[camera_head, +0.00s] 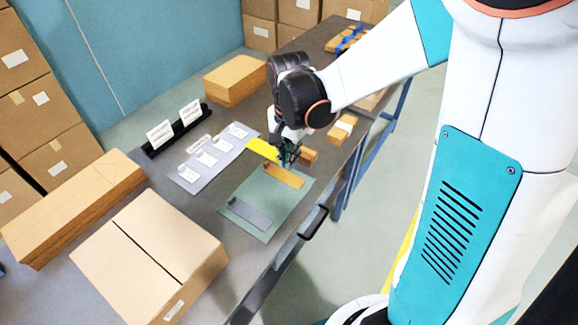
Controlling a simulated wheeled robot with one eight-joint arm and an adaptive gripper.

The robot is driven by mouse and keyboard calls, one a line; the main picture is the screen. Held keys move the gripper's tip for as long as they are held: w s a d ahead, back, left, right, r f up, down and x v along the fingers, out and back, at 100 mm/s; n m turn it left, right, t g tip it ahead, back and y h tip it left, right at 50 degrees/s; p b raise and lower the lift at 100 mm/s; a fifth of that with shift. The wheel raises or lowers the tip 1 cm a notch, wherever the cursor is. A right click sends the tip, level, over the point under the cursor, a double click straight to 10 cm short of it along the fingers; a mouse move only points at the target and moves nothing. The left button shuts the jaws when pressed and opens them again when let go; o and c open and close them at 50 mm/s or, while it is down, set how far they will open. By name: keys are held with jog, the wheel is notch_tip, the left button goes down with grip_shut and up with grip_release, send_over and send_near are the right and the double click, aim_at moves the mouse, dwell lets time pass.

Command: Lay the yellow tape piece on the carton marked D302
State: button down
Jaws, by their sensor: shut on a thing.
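The yellow tape piece (262,149) is a flat bright strip at the right end of the grey card sheet, beside the green mat. My gripper (286,160) is at its right end and shut on it; the fingertips are small and partly hidden by the gripper body. I cannot tell whether the piece is lifted clear of the table. Several cartons are in view: a large one (150,250) in front, a long one (75,210) at the left, and one (235,78) at the back. No label is readable, so I cannot tell which is D302.
The green mat (262,190) holds an orange-tan strip (283,177) and a grey strip (250,213). Small tan boxes (341,129) stand right of the gripper. The grey sheet (187,176) bears white tags. A black holder (178,133) carries two white cards.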

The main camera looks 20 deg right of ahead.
jog(key=shift+r+p, duration=0.35)
jog(key=shift+r, duration=1.25)
jog(key=w+d+f+n, duration=0.1)
jog(key=w+f+n, duration=0.2)
jog(key=f+n, duration=0.7)
jog(key=shift+w+n, duration=0.2)
jog(key=shift+n, duration=0.2)
